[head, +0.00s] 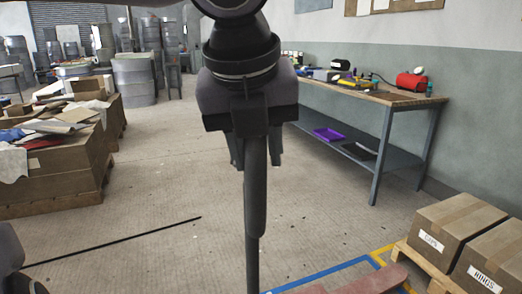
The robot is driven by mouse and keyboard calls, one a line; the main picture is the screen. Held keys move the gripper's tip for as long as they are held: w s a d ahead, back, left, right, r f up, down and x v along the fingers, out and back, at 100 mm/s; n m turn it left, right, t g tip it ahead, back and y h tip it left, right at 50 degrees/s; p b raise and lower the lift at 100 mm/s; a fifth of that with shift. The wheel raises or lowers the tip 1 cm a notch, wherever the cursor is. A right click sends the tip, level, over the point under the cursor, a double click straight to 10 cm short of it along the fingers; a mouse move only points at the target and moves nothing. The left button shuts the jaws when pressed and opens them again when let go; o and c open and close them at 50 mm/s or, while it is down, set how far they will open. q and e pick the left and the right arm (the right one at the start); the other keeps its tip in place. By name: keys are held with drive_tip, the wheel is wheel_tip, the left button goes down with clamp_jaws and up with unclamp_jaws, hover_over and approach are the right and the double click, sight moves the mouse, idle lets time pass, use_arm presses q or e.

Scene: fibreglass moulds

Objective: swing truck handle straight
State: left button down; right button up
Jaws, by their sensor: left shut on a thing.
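My left gripper (256,160) hangs down in the upper middle of the head view, its fingers on either side of a dark bar. It is shut on this bar, the truck handle (254,215), which runs nearly upright down to the bottom edge. The grip hides the top of the handle. A dull red part (375,282), perhaps of the truck, shows at the bottom right; its link to the handle is out of view. My right gripper is not in view.
A workbench (390,97) with tools stands along the right wall. Labelled cardboard boxes (450,225) sit on a pallet at the lower right. Large cartons (60,165) stand at the left, drums (134,80) behind. A thin black rod (120,240) crosses the lower left. The middle floor is clear.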

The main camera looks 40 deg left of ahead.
use_arm(q)
drive_tip(key=shift+d, duration=0.15)
drive_tip(key=shift+w+d+n+g+y+p, duration=0.15)
drive_tip(key=shift+w+d+n, duration=0.3)
drive_tip(key=shift+d, duration=0.3)
drive_tip(key=shift+w+d+n+g+y+p, duration=0.1)
drive_tip(key=shift+w+d+n, duration=0.3)
drive_tip(key=shift+d+n, duration=0.25)
drive_tip(key=shift+w+d+n+g+y+p, duration=0.15)
drive_tip(key=shift+w+d+n, duration=0.25)
drive_tip(key=shift+d, duration=0.4)
drive_tip(key=shift+w+d+n+p, duration=0.5)
drive_tip(key=shift+w+d+p, duration=0.05)
drive_tip(key=shift+d+p, duration=0.15)
